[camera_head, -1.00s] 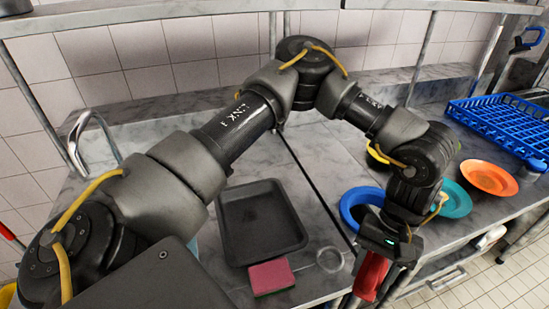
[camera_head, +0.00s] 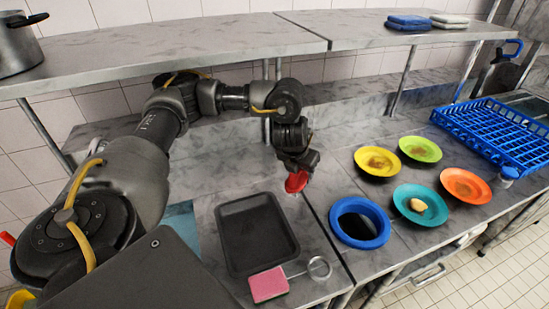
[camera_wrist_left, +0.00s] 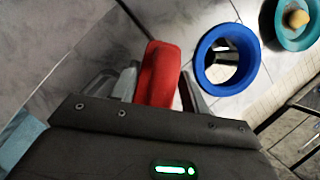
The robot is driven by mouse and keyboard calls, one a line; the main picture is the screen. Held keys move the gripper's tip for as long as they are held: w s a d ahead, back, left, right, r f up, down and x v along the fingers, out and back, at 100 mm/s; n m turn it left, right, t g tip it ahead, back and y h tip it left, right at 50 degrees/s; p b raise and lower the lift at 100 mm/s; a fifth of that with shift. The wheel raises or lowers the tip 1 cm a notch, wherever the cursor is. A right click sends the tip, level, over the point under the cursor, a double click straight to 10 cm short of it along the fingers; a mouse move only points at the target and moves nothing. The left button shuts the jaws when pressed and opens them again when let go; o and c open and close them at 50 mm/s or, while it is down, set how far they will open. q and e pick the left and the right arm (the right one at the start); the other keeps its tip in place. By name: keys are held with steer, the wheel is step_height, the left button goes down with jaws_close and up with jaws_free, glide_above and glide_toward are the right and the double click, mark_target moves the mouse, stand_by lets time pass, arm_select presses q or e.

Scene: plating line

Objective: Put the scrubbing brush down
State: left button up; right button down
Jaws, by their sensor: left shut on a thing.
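My left gripper (camera_head: 297,163) is shut on the red scrubbing brush (camera_head: 296,182), of which only a red part shows below the jaws. It is over the counter, behind and right of the black tray. In the left wrist view, the red brush (camera_wrist_left: 159,73) stands between the two grey fingers (camera_wrist_left: 158,84). The rest of the brush is hidden, and I cannot tell whether it touches the counter. My right gripper is not in view.
The black tray (camera_head: 231,207) is empty; a pink sponge (camera_head: 268,285) and a metal ring (camera_head: 320,268) lie in front. A blue ring (camera_head: 384,232) surrounds a dark opening. Several coloured plates (camera_head: 467,197) and a blue rack (camera_head: 512,153) are right. A shelf (camera_head: 180,55) hangs above.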

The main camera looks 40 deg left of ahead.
arm_select(q)
steer(key=shift+a+r+n+y, duration=0.15)
steer(key=shift+a+n, duration=0.25)
steer(key=shift+a, duration=0.1)
steer(key=shift+a+r+n+y, duration=0.15)
steer(key=shift+a+n, duration=0.25)
steer(key=shift+a, duration=0.05)
steer(key=w+a+f+b, duration=0.1)
steer(key=a+f+b, duration=0.1)
steer(key=a+f, duration=0.1)
steer(key=w+a+f+b, duration=0.1)
steer(key=w+a+f, duration=0.1)
steer(key=a, duration=0.3)
steer(key=w+a+f+b, duration=0.2)
steer(key=a+f, duration=0.2)
steer(key=shift+w+a+f+b, duration=0.1)
steer(key=shift+a+f+b, duration=0.2)
steer(key=shift+b, duration=0.05)
steer(key=shift+f, duration=0.2)
steer(key=shift+a+f, duration=0.2)
steer(key=shift+f, duration=1.3)
